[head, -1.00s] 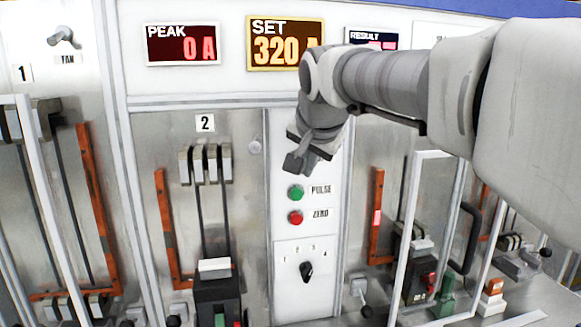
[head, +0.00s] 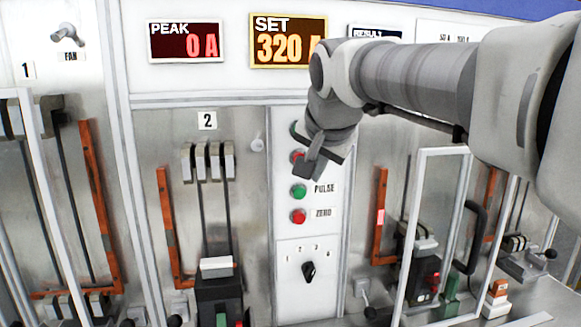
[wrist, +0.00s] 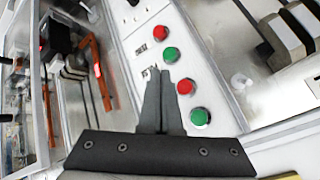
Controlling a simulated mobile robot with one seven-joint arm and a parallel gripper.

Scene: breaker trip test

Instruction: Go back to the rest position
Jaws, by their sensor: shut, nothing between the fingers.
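My gripper (head: 311,167) is shut and empty in front of the white control strip (head: 283,235) in the head view. Its fingers also show pressed together in the wrist view (wrist: 161,80), over the strip. Just below the gripper in the head view are the green PULSE button (head: 299,191) and the red ZERO button (head: 298,216). Another red button and a green one above them are partly hidden by my gripper. A black selector knob (head: 309,271) sits lower on the strip.
The PEAK display (head: 185,41) reads 0 A and the SET display (head: 288,41) reads 320 A. Bay 2 (head: 207,120) holds a black breaker (head: 218,297) left of the strip. A framed clear door (head: 410,240) with a dark handle (head: 476,237) stands to the right, sticking out.

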